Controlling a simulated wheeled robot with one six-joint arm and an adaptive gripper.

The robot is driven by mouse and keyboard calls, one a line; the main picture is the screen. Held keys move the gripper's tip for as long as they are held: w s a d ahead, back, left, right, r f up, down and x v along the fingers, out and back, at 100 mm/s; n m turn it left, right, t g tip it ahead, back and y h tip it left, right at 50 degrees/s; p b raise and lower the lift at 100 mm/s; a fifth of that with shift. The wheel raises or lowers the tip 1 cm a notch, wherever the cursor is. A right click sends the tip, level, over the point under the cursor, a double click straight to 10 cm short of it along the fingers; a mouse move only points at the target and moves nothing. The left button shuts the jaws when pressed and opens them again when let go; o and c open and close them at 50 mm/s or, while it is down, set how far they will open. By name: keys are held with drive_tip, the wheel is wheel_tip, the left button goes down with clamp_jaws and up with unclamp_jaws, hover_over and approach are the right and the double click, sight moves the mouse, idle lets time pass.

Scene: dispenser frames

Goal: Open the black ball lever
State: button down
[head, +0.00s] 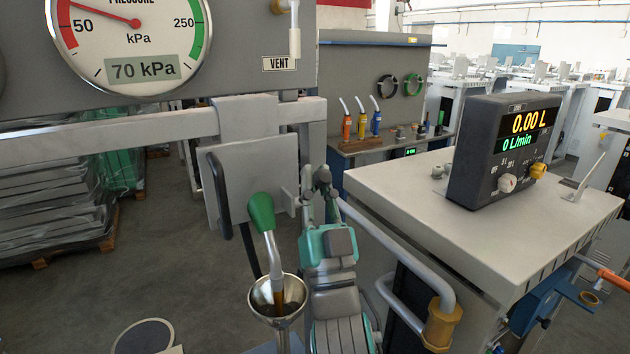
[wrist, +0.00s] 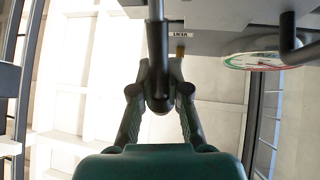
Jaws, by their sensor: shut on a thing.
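In the head view my gripper (head: 321,186) points away from me below the grey frame, beside a flat grey plate. The dark ball (head: 322,175) shows small between the fingertips there. Its rod and pivot are hard to make out in the head view.
A pressure gauge (head: 128,40) reads 70 kPa, left of a VENT label (head: 278,64). A green-handled nozzle (head: 262,213) stands in a metal funnel (head: 274,291) left of my arm. The meter (head: 503,150) shows 0.00 L and 0 L/min. A bent grey pipe (head: 398,255) lies close right.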

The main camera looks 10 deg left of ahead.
drive_tip(key=shift+s+d+r, duration=0.15)
drive_tip(key=shift+s, duration=0.1)
drive_tip(key=c, duration=1.1)
unclamp_jaws()
drive_tip(key=shift+s+d, duration=0.1)
drive_tip(key=shift+c, duration=0.2)
drive_tip(key=shift+s+f, duration=0.15)
drive_tip(key=shift+f, duration=0.15)
drive_tip(key=v, duration=0.6)
drive_tip(key=shift+s+f, duration=0.25)
drive_tip(key=shift+s, duration=0.05)
drive_tip(key=shift+d, duration=0.15)
